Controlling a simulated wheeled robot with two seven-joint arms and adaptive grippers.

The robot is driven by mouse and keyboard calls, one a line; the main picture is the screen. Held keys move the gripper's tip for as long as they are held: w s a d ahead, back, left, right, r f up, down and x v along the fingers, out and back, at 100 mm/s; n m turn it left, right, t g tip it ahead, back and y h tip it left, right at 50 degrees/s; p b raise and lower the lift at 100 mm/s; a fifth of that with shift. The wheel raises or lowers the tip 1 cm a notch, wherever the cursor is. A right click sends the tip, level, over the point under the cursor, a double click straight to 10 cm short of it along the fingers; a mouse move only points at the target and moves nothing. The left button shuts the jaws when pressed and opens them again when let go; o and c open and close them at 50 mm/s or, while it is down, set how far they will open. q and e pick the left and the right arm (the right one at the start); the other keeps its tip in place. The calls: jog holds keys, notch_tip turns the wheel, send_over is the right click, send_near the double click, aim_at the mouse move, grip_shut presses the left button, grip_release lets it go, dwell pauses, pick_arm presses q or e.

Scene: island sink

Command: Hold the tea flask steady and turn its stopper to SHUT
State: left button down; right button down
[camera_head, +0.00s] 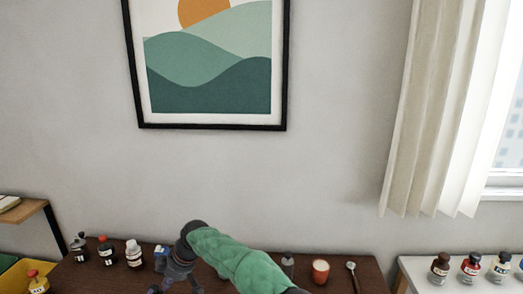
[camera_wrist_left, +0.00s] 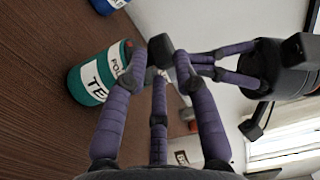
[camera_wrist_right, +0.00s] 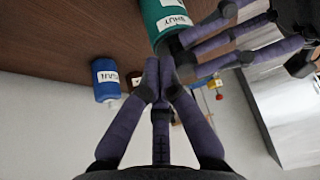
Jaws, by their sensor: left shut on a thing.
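The tea flask is a green cylinder with white labels, in the left wrist view (camera_wrist_left: 92,82) and partly in the right wrist view (camera_wrist_right: 152,14), where one label reads SHUT. Its dark top end is mostly covered by fingers, so the stopper's setting is unclear. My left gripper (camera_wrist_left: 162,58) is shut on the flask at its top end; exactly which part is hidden. My right gripper (camera_wrist_right: 159,68) has its fingertips close together beside the top end; whether they grip the stopper is unclear. In the head view, my right gripper (camera_head: 172,278) hides the flask.
A blue flask (camera_wrist_right: 107,82) stands nearby. In the head view, several small bottles line the brown counter's left, including a white one (camera_head: 134,256). More bottles (camera_head: 470,266) stand on a white surface farther right.

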notch_tip(320, 180, up, 6)
jog(key=shift+d, duration=0.15)
dwell(0.5)
notch_tip(320, 180, down, 6)
jog(key=s, duration=0.2)
jog(key=shift+s+a, duration=0.35)
jog(key=shift+s, duration=0.05)
dwell(0.6)
jog(key=shift+w+a, duration=0.2)
jog(key=shift+a, duration=0.05)
dwell(0.7)
jog(key=shift+w+d, duration=0.1)
jog(key=shift+w, duration=0.1)
jog(key=shift+w, duration=0.3)
